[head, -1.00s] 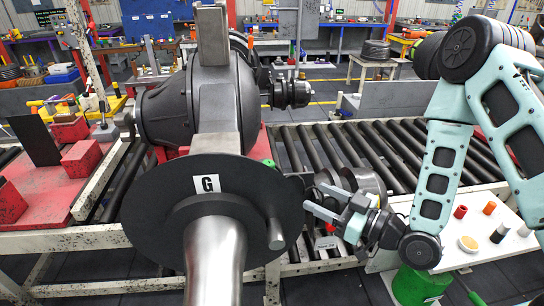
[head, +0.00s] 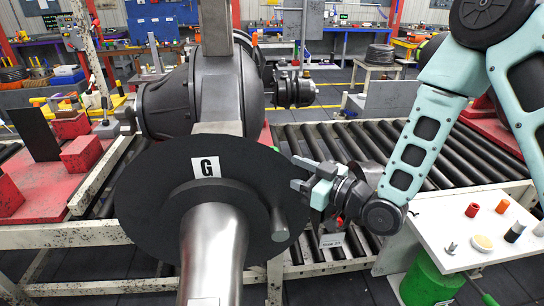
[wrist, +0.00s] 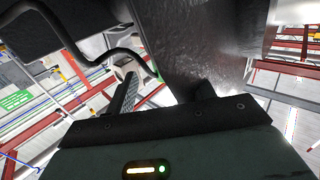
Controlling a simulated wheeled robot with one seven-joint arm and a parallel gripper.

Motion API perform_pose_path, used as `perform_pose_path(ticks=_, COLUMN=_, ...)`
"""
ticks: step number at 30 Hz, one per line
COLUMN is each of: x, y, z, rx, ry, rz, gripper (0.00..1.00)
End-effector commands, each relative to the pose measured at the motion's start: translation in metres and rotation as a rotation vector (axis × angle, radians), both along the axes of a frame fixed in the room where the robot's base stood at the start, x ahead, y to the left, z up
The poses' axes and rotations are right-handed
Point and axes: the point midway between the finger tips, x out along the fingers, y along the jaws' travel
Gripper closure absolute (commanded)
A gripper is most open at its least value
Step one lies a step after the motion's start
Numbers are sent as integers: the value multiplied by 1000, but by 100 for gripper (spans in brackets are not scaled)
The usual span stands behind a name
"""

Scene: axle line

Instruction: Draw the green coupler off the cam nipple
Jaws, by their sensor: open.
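I cannot make out the green coupler or the cam nipple in the head view; the black disc marked G (head: 150,215) and my gripper cover that area. A small green patch shows by the left finger in the wrist view, but I cannot tell what it is. My gripper (head: 298,173) is just right of the disc's upper right edge in the head view, pointing left toward the axle assembly. In the wrist view my gripper (wrist: 165,88) is open, its two fingers apart beneath a large dark metal body (wrist: 195,40). I see nothing held between them.
The grey axle housing (head: 222,95) stands behind the disc. A roller conveyor (head: 440,150) runs behind my arm. A white side table (head: 440,215) at right bears small red, orange and black cylinders and a metal fitting (head: 451,248). A curved dark pipe (wrist: 95,58) is close in the wrist view.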

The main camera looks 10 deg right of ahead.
Motion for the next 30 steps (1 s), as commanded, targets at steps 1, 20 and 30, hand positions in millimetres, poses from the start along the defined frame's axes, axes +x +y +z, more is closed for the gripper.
perform_pose_path(ticks=1, x=6, y=7, z=4, rx=1, ry=0, rz=1, gripper=46)
perform_pose_path(ticks=20, x=48, y=53, z=6, rx=1, ry=1, rz=0, gripper=46)
perform_pose_path(ticks=30, x=55, y=60, z=2, rx=0, ry=0, rz=0, gripper=46)
